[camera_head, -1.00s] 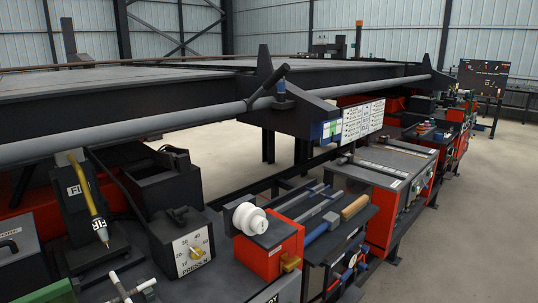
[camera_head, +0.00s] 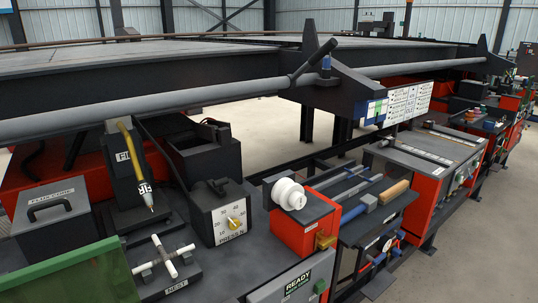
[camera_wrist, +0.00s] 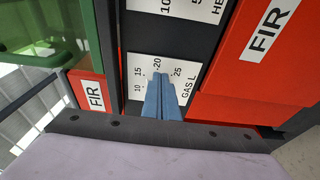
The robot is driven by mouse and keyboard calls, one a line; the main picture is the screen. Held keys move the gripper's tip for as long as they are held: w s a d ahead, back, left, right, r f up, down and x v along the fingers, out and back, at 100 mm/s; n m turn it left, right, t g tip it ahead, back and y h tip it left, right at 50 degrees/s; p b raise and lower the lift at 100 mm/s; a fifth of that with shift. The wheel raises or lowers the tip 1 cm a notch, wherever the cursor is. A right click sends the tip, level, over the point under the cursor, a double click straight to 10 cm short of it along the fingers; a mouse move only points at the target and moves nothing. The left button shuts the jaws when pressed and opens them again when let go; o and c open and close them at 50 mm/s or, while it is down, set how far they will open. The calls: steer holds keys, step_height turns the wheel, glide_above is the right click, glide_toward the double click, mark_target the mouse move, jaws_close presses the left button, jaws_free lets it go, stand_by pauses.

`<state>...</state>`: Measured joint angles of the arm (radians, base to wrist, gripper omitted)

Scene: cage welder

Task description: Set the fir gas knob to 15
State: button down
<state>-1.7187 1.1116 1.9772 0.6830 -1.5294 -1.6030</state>
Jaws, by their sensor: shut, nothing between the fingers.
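In the wrist view, a white dial plate (camera_wrist: 137,71) marked 10, 15, 20, 25 and "GAS L" sits on a dark panel, turned sideways in the picture. My gripper (camera_wrist: 157,77), with two blue fingers, is shut in front of this plate, its tips close to the 20 mark. The fingers cover the middle of the dial. The gas knob and its pointer are hidden, so I cannot tell its setting or whether the fingers touch it. My gripper does not show in the head view.
Above the gas dial in the wrist view is another scale plate (camera_wrist: 180,8), partly cut off. A green panel (camera_wrist: 50,25) stands at the left. The head view shows a PRESS N dial box (camera_head: 229,219), a FIR torch (camera_head: 137,168) and a green screen (camera_head: 75,278).

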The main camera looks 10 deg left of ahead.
steer(key=s+d, duration=0.4)
steer(key=shift+p, duration=0.4)
steer(key=shift+w, duration=0.1)
steer(key=w+d+f+m+g+h+p, duration=0.1)
steer(key=w+d+m+g+h+p, duration=0.1)
steer(key=w+d+m+h, duration=0.45)
steer(key=w+d+f+m+g+h+p, duration=0.1)
steer(key=w+d+m+g+h, duration=0.15)
steer(key=w, duration=0.75)
steer(key=w+d+r+m+h+p, duration=0.2)
steer(key=w+d+r+m, duration=0.2)
steer(key=w+d+m, duration=0.45)
steer(key=d+r+m+g+h+p, duration=0.1)
steer(key=d+r+m+h, duration=0.15)
steer(key=d, duration=0.75)
steer(key=d+r+m+g+h+p, duration=0.1)
steer(key=d+r+m, duration=0.25)
steer(key=d, duration=0.65)
steer(key=s+d+r+m+g, duration=0.1)
steer(key=s+d+r+m, duration=0.1)
steer(key=d, duration=0.4)
steer(key=s+d+r+m+g, duration=0.1)
steer(key=s+d+r+m, duration=0.2)
steer(key=d, duration=0.4)
steer(key=shift+s+m+g+h+p, duration=0.4)
steer(key=shift+s+m, duration=0.25)
steer(key=shift+s, duration=0.45)
